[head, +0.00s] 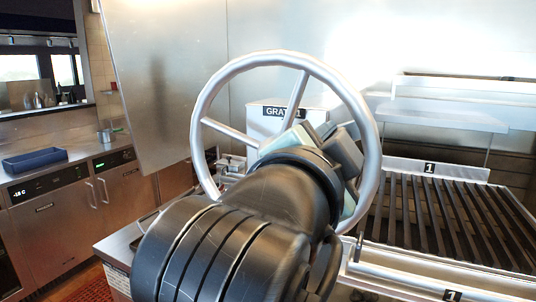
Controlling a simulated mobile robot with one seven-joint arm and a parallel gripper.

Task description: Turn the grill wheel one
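The grill wheel (268,59) is a large silver ring with straight spokes, standing upright in the middle of the head view. A sign reading "GRAT…" and "1" (270,111) shows behind it, partly covered. My gripper (322,150) is in front of the wheel's hub, inside the outline of the ring, with its grey and pale green parts towards the right side. My dark arm hides the hub and the lower part of the ring. I cannot tell whether the gripper touches a spoke or the rim, or whether its fingers are apart.
A slatted grill grate (440,215) marked "1" lies to the right of the wheel. A raised metal shelf (440,112) stands behind it. A steel counter with a blue tray (35,160) is at the left. A large metal panel (165,80) stands behind the wheel.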

